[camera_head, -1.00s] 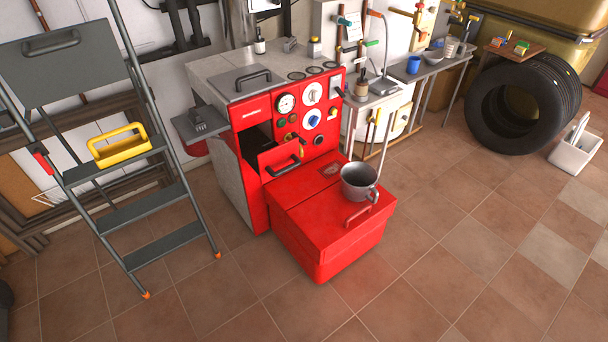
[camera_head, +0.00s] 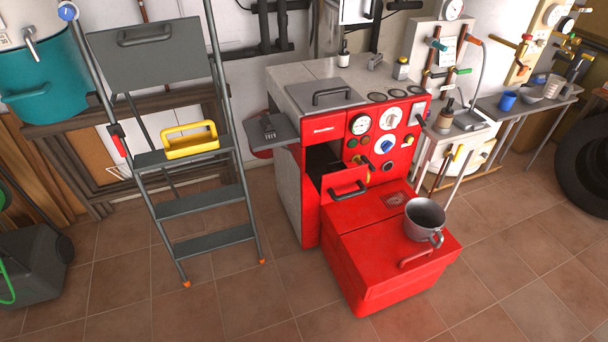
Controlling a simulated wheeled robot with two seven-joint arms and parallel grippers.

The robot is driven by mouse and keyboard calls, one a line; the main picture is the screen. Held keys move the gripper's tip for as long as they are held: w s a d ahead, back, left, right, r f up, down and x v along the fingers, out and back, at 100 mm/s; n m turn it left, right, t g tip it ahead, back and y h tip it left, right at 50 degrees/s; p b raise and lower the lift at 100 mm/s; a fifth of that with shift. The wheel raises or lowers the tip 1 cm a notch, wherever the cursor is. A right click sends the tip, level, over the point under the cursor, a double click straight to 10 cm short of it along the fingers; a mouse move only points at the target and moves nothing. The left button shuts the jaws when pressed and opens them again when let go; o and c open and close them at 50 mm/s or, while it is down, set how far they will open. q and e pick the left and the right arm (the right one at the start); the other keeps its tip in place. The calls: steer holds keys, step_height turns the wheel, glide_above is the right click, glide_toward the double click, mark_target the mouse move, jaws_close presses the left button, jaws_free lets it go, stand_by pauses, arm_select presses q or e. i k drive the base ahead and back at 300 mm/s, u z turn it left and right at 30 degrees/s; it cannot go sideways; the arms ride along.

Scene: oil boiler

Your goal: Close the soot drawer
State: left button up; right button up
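The red boiler (camera_head: 308,215) stands against the wall with gauges and knobs on its front. Its soot drawer (camera_head: 344,182) has a red front with a dark bar handle (camera_head: 348,191). The drawer front stands out from the boiler face, and a dark open space shows behind it. The drawer is open. The large red burner housing (camera_head: 385,235) stands in front and to the right, and hides what lies below the drawer front. Neither of my grippers is in view.
A grey metal pot (camera_head: 424,219) sits on the red housing. A grey stepladder (camera_head: 205,204) with a yellow toolbox (camera_head: 190,144) stands left of the boiler. A grey side shelf (camera_head: 268,132) juts from the boiler's left side. The tiled floor (camera_head: 240,310) in front is clear.

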mark_target(348, 184)
steer(key=u, duration=0.35)
steer(key=i, duration=1)
steer(key=z, duration=0.65)
steer(key=i, duration=0.45)
steer(key=z, duration=0.45)
